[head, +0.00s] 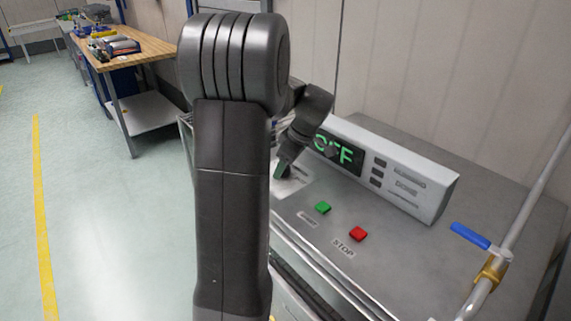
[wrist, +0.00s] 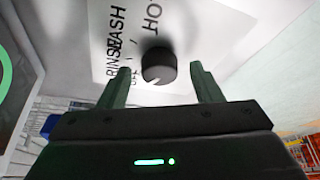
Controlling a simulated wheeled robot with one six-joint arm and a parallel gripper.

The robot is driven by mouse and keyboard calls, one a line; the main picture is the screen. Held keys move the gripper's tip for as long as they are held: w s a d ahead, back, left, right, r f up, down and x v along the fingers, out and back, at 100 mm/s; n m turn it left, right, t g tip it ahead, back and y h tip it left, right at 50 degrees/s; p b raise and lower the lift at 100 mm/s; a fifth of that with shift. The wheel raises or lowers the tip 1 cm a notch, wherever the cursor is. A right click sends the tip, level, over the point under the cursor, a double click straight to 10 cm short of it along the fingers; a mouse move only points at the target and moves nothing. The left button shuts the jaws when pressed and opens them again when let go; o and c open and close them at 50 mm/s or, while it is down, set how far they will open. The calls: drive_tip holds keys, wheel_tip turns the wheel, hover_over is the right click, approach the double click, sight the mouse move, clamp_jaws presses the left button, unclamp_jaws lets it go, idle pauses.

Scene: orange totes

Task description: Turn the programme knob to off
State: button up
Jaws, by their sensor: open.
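The programme knob (wrist: 158,64) is a dark round knob on a white label plate (wrist: 100,45) in the wrist view. Its white pointer mark is on its lower edge, towards the lettering at lower left. RINSE, WASH and HOT can be read around it, and another label is partly hidden. My gripper (wrist: 160,70) is open, with one green finger on each side of the knob and a gap visible to both. In the head view my gripper (head: 281,171) is low over the panel, and the knob is hidden there. The display (head: 338,152) reads OFF in green.
The grey panel carries a green button (head: 323,208) and a red STOP button (head: 358,234). A display box (head: 420,183) stands behind them. A pipe with a blue lever (head: 470,235) is at right. A workbench (head: 150,45) stands at far left, with open floor before it.

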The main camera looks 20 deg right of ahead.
drive_tip(key=v, duration=1.3)
drive_tip(key=shift+s+r, duration=0.2)
drive_tip(key=shift+r, duration=0.1)
drive_tip(key=shift+d, duration=0.15)
drive_tip(key=x, duration=1.3)
drive_tip(key=shift+w+f, duration=0.2)
drive_tip(key=shift+f, duration=0.1)
